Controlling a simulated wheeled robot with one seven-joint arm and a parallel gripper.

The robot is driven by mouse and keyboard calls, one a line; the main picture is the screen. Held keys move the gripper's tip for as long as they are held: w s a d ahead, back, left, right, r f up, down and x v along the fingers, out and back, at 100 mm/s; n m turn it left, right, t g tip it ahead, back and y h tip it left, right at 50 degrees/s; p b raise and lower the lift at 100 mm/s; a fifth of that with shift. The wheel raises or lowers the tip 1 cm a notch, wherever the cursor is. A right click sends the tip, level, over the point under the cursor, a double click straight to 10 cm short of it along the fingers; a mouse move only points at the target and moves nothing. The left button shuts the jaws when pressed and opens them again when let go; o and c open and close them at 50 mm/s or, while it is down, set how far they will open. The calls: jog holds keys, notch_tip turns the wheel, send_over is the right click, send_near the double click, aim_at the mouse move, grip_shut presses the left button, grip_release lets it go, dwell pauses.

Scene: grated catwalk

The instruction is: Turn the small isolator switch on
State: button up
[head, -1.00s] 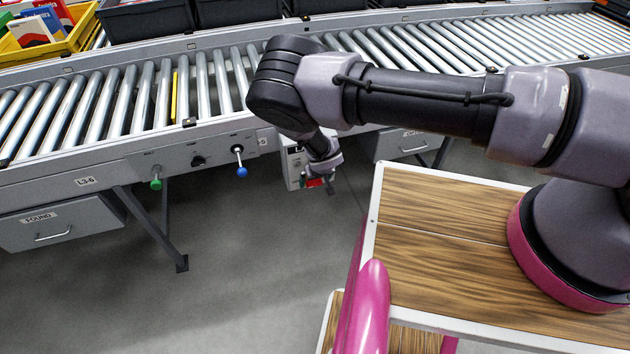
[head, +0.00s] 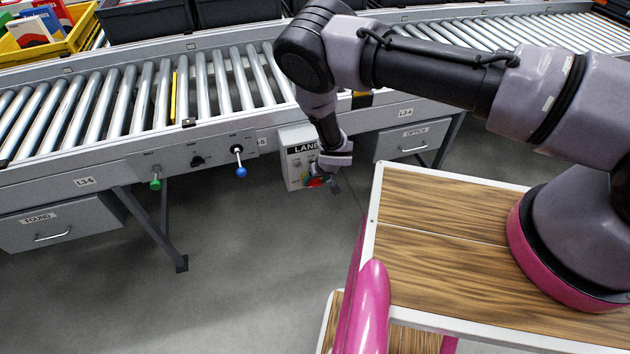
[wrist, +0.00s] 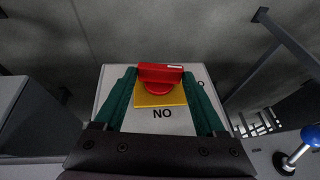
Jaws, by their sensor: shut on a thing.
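The small isolator switch has a red handle (wrist: 160,74) on a yellow plate (wrist: 160,98), on the face of a light grey box (head: 293,140). In the wrist view the handle lies crosswise, with a white mark at its right end. Letters reading "NO" in that picture, which is "ON" upside down, stand below the plate. Another letter at the right is partly hidden by a finger. My gripper (wrist: 160,80) is shut on the handle, one green finger at each end. In the head view my gripper (head: 318,181) hides most of the switch.
A blue-knobbed lever (head: 240,170), a black knob (head: 198,161) and a green-knobbed lever (head: 155,183) are on the conveyor's side panel, left of the box. A grey drawer (head: 412,141) hangs to the box's right. The floor below is clear.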

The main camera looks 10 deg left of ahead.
aim_at(321, 184)
jog(key=y, duration=0.1)
jog(key=d+m+g+y, duration=0.1)
jog(key=y, duration=0.1)
jog(key=shift+w+f+g, duration=0.1)
jog(key=shift+w+g, duration=0.2)
jog(key=shift+w, duration=0.1)
jog(key=y, duration=0.1)
jog(key=g+y, duration=0.1)
jog(key=y, duration=0.1)
jog(key=shift+w+d+f+m+g, duration=0.15)
jog(key=shift+d+f+m+g, duration=0.15)
jog(key=shift+f+m, duration=0.1)
jog(key=y, duration=0.2)
jog(key=f+g+y, duration=0.1)
jog(key=y, duration=0.1)
jog(key=shift+d+m+g, duration=0.2)
jog(key=shift+m+g, duration=0.1)
jog(key=shift+m, duration=0.1)
jog(key=shift+f+m+g+y, duration=0.3)
jog(key=shift+m+g+y, duration=0.15)
jog(key=shift+y, duration=0.75)
jog(key=o, duration=1.3)
jog(key=v, duration=1.1)
jog(key=shift+f, duration=0.15)
